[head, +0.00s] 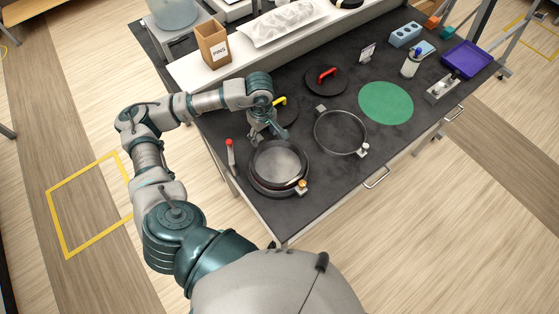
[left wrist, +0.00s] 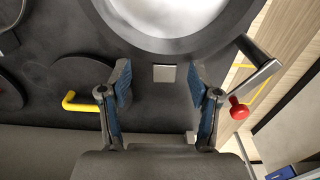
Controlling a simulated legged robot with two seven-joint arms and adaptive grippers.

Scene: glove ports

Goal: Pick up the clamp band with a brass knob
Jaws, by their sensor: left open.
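The clamp band (head: 295,188) lies around a round, metal-faced port at the near left of the bench. Its brass knob (head: 302,185) sticks out on the near right side in the head view. My left gripper (head: 262,137) is above the far left edge of that port, fingers apart and empty. In the left wrist view a small square grey block (left wrist: 164,73) shows between and beyond the open fingertips (left wrist: 160,82), beside the big round rim (left wrist: 165,40). I cannot tell contact. The brass knob is outside the wrist view. My right gripper is not in view.
A second band (head: 342,154) with a pale knob lies to the right. Discs with a yellow handle (head: 280,101) and a red handle (head: 327,74) lie behind. A red-topped lever (head: 230,152) stands left of the port. A green mat (head: 386,103) lies farther right.

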